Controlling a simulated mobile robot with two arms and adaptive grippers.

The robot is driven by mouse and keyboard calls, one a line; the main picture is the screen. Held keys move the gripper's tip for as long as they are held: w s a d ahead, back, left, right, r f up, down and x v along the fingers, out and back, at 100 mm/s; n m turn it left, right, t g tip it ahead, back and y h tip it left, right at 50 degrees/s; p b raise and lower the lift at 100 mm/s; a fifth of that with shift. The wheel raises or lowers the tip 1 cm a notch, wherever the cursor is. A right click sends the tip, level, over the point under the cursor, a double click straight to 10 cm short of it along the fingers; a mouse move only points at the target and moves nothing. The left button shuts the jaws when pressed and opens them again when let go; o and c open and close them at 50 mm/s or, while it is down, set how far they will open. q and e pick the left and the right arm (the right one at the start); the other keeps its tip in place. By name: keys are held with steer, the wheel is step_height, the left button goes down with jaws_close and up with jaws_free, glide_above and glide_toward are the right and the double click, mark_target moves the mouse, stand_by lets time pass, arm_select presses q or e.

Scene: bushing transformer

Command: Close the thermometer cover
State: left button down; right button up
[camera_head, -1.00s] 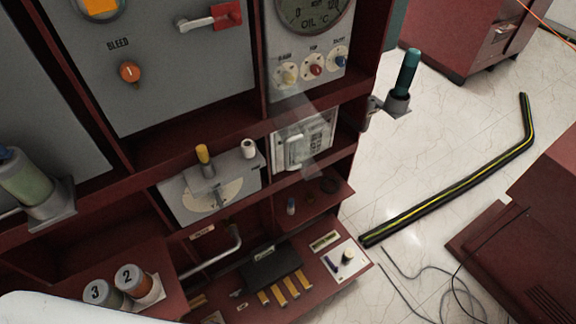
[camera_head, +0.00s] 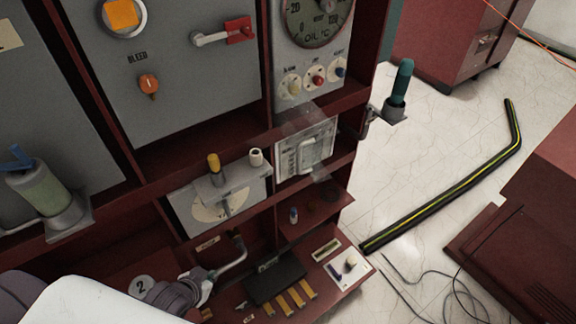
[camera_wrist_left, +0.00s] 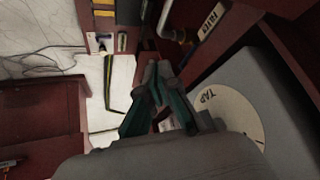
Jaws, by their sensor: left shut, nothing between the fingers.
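The oil thermometer dial (camera_head: 317,18) is at the top middle of the head view, on a grey panel with coloured knobs. Below it, a pale box with a clear front and a handle (camera_head: 307,153) sits in the red frame. A translucent strip (camera_head: 303,120) overlaps the box's upper part; I cannot tell whether it is the thermometer cover. My left gripper (camera_head: 207,281) is shut and empty at the lower left, below the tap dial and well below the thermometer. Its closed fingers also show in the left wrist view (camera_wrist_left: 157,76). My right gripper is out of view.
The tap dial plate (camera_head: 222,196) with its lever stands just above my left gripper. A bent pipe (camera_head: 237,252) is beside it. A teal-handled part (camera_head: 400,88) juts from the frame's right side. A striped black tube (camera_head: 450,190) lies on the open floor.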

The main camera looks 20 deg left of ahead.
arm_select(q)
steer(key=w+a+r+m+t+h, duration=0.1)
steer(key=w+r+t, duration=0.15)
steer(key=r, duration=0.65)
steer(key=w+r+m+t+h, duration=0.1)
steer(key=w+r+t+h, duration=0.15)
steer(key=r, duration=0.55)
steer(key=s+d+r+m+t+h, duration=0.15)
steer(key=d+r+h, duration=0.3)
steer(key=r, duration=0.45)
steer(key=s+d+r+m+t+h, duration=0.1)
steer(key=d+r+m+h, duration=0.15)
steer(key=d+r, duration=0.4)
steer(key=a+r+p+x, duration=0.1)
steer(key=p+x, duration=0.1)
steer(key=x, duration=1.1)
steer(key=shift+w+r, duration=0.35)
steer(key=shift+w, duration=0.15)
steer(key=shift+n, duration=0.3)
